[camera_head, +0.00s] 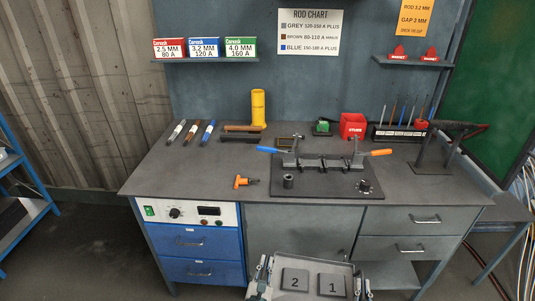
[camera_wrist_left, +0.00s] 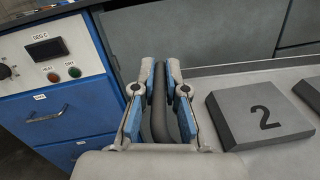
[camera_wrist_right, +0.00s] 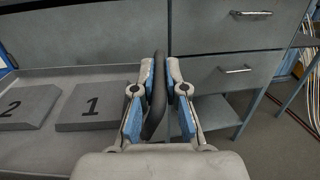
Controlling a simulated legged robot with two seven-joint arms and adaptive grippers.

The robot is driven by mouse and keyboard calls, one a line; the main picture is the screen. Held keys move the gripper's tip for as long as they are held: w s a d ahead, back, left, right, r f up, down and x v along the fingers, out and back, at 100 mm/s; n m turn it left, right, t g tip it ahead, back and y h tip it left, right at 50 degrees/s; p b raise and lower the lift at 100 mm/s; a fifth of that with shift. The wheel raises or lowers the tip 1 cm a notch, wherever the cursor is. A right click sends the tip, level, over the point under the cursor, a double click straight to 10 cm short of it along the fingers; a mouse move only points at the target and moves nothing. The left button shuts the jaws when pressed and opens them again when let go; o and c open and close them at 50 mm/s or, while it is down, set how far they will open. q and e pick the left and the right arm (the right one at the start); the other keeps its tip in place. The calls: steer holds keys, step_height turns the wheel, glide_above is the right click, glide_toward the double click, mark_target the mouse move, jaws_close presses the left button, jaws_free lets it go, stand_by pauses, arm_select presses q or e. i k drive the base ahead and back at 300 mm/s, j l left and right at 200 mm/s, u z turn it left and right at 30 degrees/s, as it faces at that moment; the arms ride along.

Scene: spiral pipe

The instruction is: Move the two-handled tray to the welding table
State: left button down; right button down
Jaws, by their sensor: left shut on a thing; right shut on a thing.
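The two-handled tray (camera_head: 312,266) is grey and shows at the bottom of the head view, in front of the welding table (camera_head: 235,165). It carries two grey blocks, one marked 2 (camera_head: 294,282) and one marked 1 (camera_head: 331,285). My left gripper (camera_wrist_left: 160,80) is shut on the tray's dark left handle (camera_wrist_left: 159,112). My right gripper (camera_wrist_right: 160,75) is shut on the dark right handle (camera_wrist_right: 154,105). The tray's near edge is cut off in the head view. The tray is below the tabletop and apart from it, as far as I can tell.
A dark fixture plate (camera_head: 325,183) with orange and blue handled clamps fills the table's middle right. An orange tool (camera_head: 244,181) lies left of it. A torch stand (camera_head: 435,155) is at the right. The front left tabletop is clear. Blue drawers (camera_head: 195,243) are below.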

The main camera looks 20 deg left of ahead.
mark_target(195, 166)
steer(key=u, duration=0.9)
